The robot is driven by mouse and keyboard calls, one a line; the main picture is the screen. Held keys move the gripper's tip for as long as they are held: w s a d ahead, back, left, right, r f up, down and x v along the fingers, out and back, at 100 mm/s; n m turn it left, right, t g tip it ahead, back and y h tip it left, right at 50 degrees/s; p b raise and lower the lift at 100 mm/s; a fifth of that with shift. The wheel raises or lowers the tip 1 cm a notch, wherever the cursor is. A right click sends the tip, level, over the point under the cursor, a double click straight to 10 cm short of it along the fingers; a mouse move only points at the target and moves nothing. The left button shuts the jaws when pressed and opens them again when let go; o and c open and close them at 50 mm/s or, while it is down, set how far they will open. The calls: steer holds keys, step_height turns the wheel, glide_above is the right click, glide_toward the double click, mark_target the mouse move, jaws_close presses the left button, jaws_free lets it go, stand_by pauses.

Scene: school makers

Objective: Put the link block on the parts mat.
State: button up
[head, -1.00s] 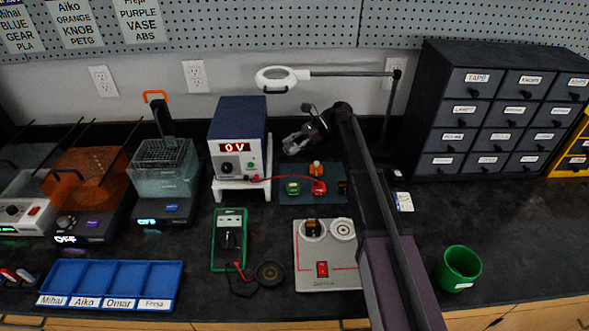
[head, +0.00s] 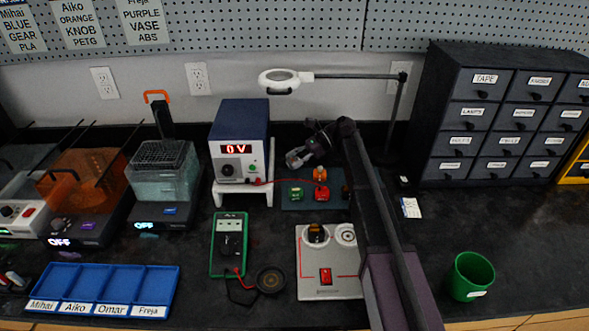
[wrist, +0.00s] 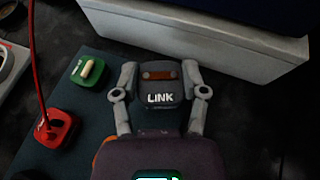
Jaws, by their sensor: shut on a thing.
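The link block (wrist: 160,92) is dark grey, with white "LINK" lettering and a brown strip on top. My gripper (wrist: 160,78) is shut on it, with one finger on each side.
A green block (wrist: 89,72) and a red block (wrist: 57,131) with a red lead sit on the mat. The power supply (head: 239,143) stands on a white riser (wrist: 215,50) close beyond my gripper.

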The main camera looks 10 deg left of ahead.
mark_target(295, 175)
steer(key=shift+f+b, duration=1.6)
steer(key=shift+f, duration=0.2)
steer(key=shift+f, duration=0.15)
steer(key=o, duration=0.7)
steer(key=shift+r, duration=0.25)
steer(key=shift+w+d+r, duration=0.1)
steer(key=shift+w, duration=0.05)
steer(key=p+v, duration=0.2)
steer(key=v, duration=0.3)
steer(key=shift+w+d+r, duration=0.1)
steer(key=shift+p+v, duration=0.45)
steer(key=shift+v, duration=0.45)
